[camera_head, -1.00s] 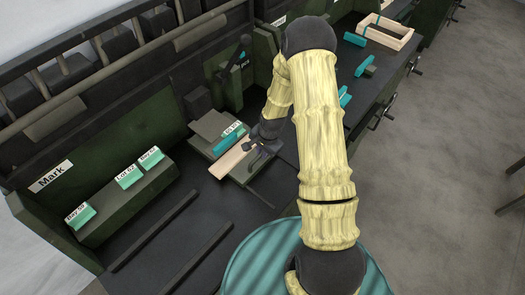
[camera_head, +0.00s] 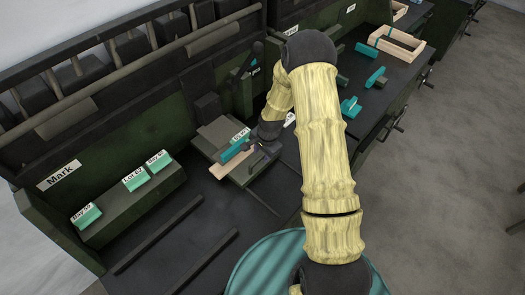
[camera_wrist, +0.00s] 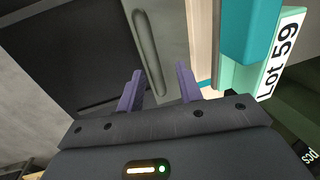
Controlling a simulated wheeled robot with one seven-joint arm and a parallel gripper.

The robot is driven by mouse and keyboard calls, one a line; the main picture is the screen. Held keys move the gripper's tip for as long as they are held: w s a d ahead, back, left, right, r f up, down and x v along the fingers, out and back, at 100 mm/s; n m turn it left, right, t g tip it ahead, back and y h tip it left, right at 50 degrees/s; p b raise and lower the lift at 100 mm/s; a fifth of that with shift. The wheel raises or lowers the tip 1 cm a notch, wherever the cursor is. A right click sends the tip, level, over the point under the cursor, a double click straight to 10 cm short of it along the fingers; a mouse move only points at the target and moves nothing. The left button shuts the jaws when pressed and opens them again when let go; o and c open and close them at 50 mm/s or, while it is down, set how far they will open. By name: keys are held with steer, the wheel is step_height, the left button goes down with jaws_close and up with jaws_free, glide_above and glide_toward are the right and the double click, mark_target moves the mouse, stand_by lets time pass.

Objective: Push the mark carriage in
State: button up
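The mark carriage (camera_head: 212,131) is a grey plate at the Mark station (camera_head: 58,174), right of the stamp blocks. A pale wooden board (camera_head: 222,171), a teal bar (camera_head: 234,150) and a green block labelled Lot 59 (camera_head: 240,135) sit on it. My gripper (camera_head: 257,157) is low over the carriage's right part. In the wrist view my gripper (camera_wrist: 160,84) has its two purple fingers apart, with a grey rounded bar (camera_wrist: 150,50) on the carriage surface between them. I cannot tell whether the fingers touch it. The board (camera_wrist: 203,35) and Lot 59 block (camera_wrist: 284,55) show at right.
A dark rack (camera_head: 135,195) holds several green labelled blocks at left. Two dark rails (camera_head: 158,235) lie on the bench in front of the station. A wooden crate (camera_head: 405,45) and teal parts (camera_head: 350,107) lie on the bench at upper right.

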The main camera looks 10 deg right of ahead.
steer(key=shift+r, duration=0.1)
steer(key=b+v, duration=0.1)
steer(key=v, duration=1.6)
steer(key=shift+b, duration=0.3)
steer(key=shift+a+r, duration=0.1)
steer(key=shift+a, duration=0.05)
